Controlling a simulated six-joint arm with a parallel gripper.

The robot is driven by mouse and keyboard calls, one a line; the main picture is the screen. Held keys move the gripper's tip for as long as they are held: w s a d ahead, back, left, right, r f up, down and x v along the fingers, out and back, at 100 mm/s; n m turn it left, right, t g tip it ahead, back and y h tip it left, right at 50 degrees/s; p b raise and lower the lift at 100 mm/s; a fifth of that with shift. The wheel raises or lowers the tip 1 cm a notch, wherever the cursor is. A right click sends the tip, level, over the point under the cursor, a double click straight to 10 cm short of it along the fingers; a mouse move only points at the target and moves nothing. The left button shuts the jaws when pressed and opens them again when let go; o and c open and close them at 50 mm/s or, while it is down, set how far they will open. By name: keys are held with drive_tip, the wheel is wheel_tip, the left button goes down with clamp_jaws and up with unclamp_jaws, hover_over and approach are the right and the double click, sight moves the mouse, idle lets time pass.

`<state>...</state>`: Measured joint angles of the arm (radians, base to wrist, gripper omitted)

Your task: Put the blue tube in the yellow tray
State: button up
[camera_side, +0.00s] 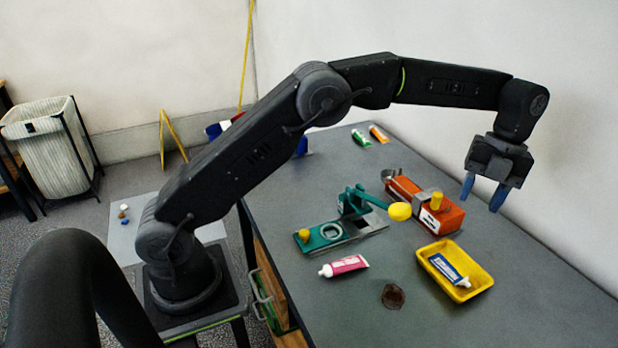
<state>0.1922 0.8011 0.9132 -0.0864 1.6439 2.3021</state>
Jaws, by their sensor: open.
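The blue tube (449,269) has a pale band and a white cap. It lies inside the yellow tray (478,270), on the right part of the grey table. My gripper (483,195) hangs in the air above the table, higher in the picture than the tray and apart from it. Its two blue fingers point down and stand apart, with nothing between them.
A pink tube (344,266) lies left of the tray, and a dark brown round piece (393,296) lies below. A green clamp fixture (335,232) and an orange device (440,217) stand behind. Green (361,138) and orange (378,133) tubes lie at the back. The front right table is clear.

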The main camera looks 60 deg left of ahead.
drive_tip(key=s+a+r+n+t, duration=0.2)
drive_tip(key=s+a+r+n, duration=0.2)
drive_tip(key=s+r+n, duration=0.3)
drive_tip(key=s+a+r+n+t, duration=0.3)
drive_tip(key=s+a+r+n, duration=0.1)
drive_tip(key=s+n, duration=0.5)
drive_tip(key=s+a+f+n+t, duration=0.1)
drive_tip(key=s+f+n, duration=0.2)
drive_tip(key=s+n, duration=0.3)
drive_tip(key=s+a+f+n+t, duration=0.2)
drive_tip(key=s+n, duration=0.4)
drive_tip(key=s, duration=0.3)
drive_tip(key=shift+a+f+n, duration=0.3)
drive_tip(key=shift+f, duration=0.15)
drive_tip(key=shift+w, duration=0.1)
